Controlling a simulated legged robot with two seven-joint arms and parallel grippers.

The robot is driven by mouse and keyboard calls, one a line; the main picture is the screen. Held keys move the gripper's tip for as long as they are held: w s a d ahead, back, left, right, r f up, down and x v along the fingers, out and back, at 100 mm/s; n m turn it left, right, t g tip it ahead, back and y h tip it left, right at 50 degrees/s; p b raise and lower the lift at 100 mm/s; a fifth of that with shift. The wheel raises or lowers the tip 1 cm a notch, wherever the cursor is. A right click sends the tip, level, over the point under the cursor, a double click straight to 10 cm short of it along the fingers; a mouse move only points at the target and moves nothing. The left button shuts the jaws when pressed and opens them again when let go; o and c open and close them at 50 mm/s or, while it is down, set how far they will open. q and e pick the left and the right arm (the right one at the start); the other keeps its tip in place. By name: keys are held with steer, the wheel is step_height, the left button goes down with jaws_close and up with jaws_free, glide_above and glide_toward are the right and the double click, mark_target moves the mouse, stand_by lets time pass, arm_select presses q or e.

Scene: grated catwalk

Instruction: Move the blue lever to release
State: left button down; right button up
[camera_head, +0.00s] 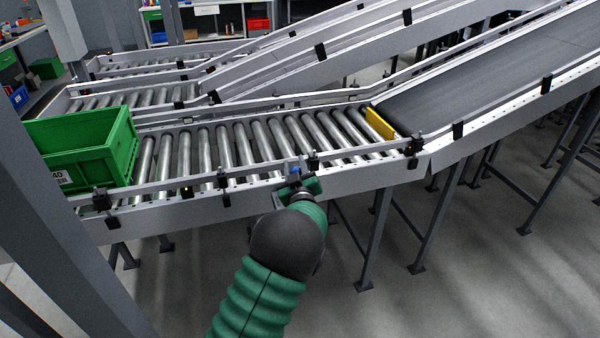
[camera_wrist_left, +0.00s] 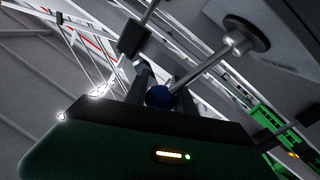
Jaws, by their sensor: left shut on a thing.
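The blue lever has a small blue knob that shows at the conveyor's front rail in the head view (camera_head: 295,171). In the left wrist view the blue knob (camera_wrist_left: 159,96) sits at the end of a thin metal rod (camera_wrist_left: 205,66), which runs up to a round pivot (camera_wrist_left: 245,34) on a grey housing. My left gripper (camera_head: 296,178) is at the rail, shut on the blue knob; its dark fingers (camera_wrist_left: 163,90) stand on either side of it. The gripper partly hides the lever in the head view. My right gripper is not in view.
A green crate (camera_head: 88,150) sits on the rollers (camera_head: 215,150) at the left. A yellow plate (camera_head: 379,123) stands across the rollers' right end, before a sloping belt (camera_head: 490,75). Black brackets (camera_head: 223,178) line the front rail. Floor in front is open between support legs.

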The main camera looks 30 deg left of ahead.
arm_select(q)
steer(key=s+a+n+b, duration=0.1)
steer(key=n+b, duration=0.1)
steer(key=b, duration=0.1)
steer(key=s+a+n+y+b, duration=0.1)
steer(key=s+n+b, duration=0.1)
steer(key=n+b, duration=0.1)
steer(key=s+a+n+b, duration=0.1)
steer(key=n+b, duration=0.1)
steer(key=b, duration=0.1)
steer(key=shift+s+a+f+n+b, duration=0.2)
steer(key=shift+a+f+n+b, duration=0.1)
steer(key=shift+a+f, duration=0.05)
steer(key=c, duration=1.1)
jaws_free()
steer(key=shift+r, duration=0.1)
steer(key=shift+o, duration=0.2)
steer(key=shift+s+d, duration=0.1)
steer(key=p+v, duration=0.2)
steer(key=v, duration=1.4)
steer(key=shift+d+f+p, duration=0.25)
steer(key=shift+f+p, duration=0.05)
steer(key=shift+f, duration=0.1)
